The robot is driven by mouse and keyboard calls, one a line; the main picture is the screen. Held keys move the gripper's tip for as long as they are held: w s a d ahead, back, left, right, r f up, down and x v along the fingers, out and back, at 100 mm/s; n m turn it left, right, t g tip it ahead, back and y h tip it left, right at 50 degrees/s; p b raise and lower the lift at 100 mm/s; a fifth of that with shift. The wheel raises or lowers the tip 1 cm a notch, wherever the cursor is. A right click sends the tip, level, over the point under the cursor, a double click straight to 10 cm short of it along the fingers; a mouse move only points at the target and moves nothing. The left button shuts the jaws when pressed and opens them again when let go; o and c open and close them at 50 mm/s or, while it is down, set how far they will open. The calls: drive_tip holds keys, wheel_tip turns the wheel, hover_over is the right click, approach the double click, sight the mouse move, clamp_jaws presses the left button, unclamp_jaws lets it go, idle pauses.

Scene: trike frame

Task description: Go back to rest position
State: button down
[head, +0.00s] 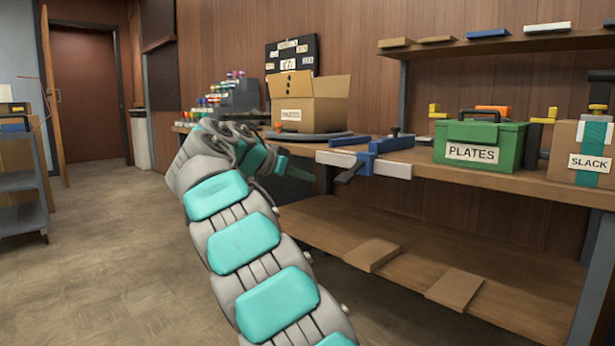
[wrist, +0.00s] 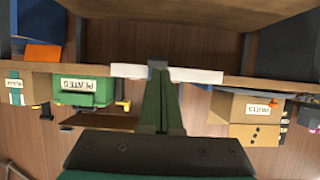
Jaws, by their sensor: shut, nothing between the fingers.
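My arm, grey with teal pads, reaches up from the bottom of the head view toward the workbench (head: 500,182). My gripper (head: 298,172) is at its far end, by the front edge of the bench and left of the blue and white vise (head: 372,160). In the wrist view, which is upside down, its green fingers (wrist: 158,105) lie together with nothing between them. Their tips appear in line with the vise's white bar (wrist: 198,76). I cannot tell whether they touch it.
An open cardboard box (head: 308,108), a green PLATES box (head: 480,142) and a SLACK box (head: 582,152) stand on the bench. A lower shelf (head: 400,250) holds flat cardboard pieces. A cart (head: 22,190) stands at far left. The floor (head: 110,250) between is clear.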

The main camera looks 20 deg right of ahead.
drive_tip(key=shift+s, duration=0.1)
drive_tip(key=s+d+f+n+g+y, duration=0.1)
drive_tip(key=s+f+n+g+y, duration=0.15)
drive_tip(key=s+f, duration=0.6)
drive_tip(key=s+d+f+n+g+y, duration=0.15)
drive_tip(key=s+f+n, duration=0.3)
drive_tip(key=s, duration=0.75)
drive_tip(key=s+a+f+n+g+y, duration=0.1)
drive_tip(key=s+a+f+n+y, duration=0.15)
drive_tip(key=s+a+f, duration=0.6)
drive_tip(key=s+a+f+n+g+y, duration=0.1)
drive_tip(key=s+a+f+n+y, duration=0.15)
drive_tip(key=s+f, duration=0.65)
drive_tip(key=s+a+f+n+g+y, duration=0.15)
drive_tip(key=s+a+f+y, duration=0.35)
drive_tip(key=s, duration=0.8)
wheel_tip(320, 180, up, 16)
drive_tip(key=h+p, duration=0.1)
drive_tip(key=p, duration=1.3)
drive_tip(key=shift+w+a+h+p, duration=0.25)
drive_tip(key=shift+a+h+p, duration=0.05)
drive_tip(key=shift+h, duration=0.1)
drive_tip(key=shift+t, duration=0.25)
drive_tip(key=shift+d, duration=0.1)
